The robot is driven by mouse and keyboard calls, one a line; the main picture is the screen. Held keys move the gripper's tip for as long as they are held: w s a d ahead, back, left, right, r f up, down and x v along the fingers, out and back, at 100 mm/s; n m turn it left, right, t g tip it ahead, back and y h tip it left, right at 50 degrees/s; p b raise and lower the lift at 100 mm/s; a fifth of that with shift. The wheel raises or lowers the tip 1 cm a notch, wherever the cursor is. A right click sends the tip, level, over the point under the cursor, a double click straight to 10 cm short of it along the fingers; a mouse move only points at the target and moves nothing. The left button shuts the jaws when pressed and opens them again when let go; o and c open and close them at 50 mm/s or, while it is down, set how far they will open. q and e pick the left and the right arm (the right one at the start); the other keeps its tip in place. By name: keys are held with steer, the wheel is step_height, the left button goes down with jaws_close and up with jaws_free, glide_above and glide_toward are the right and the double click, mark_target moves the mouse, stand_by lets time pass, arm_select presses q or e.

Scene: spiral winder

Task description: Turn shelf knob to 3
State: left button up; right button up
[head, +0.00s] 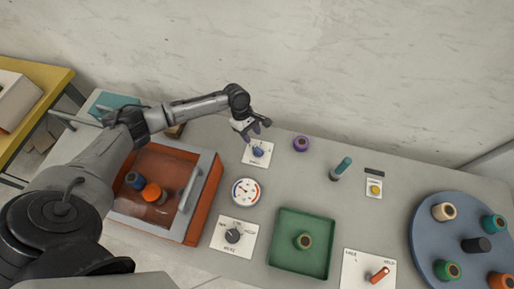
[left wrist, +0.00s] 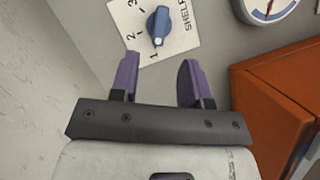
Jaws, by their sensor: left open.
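The shelf knob (head: 258,152) is a small blue knob on a white card (head: 248,161) near the wall side of the grey table. In the left wrist view the knob (left wrist: 158,22) has a white-tipped pointer aimed at about the 1. The printed 2 and 3 lie to the left, and "SHELF" is printed at the card's right. My left gripper (head: 257,131) is just above and beyond the knob. In the left wrist view its purple fingers (left wrist: 158,62) are open and empty, apart from the knob. My right gripper is not in view.
A round dial gauge (head: 246,192) and an orange box (head: 206,195) with a clear lid are close by. A mode knob (head: 233,236), green tray (head: 287,268), purple spool (head: 301,143) and blue turntable (head: 428,225) are further off. The wall (head: 300,60) rises behind.

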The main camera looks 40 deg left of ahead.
mark_target(257, 148)
arm_select(q)
steer(key=b+x, duration=0.1)
steer(key=x, duration=0.7)
jaws_close()
stand_by(0.4)
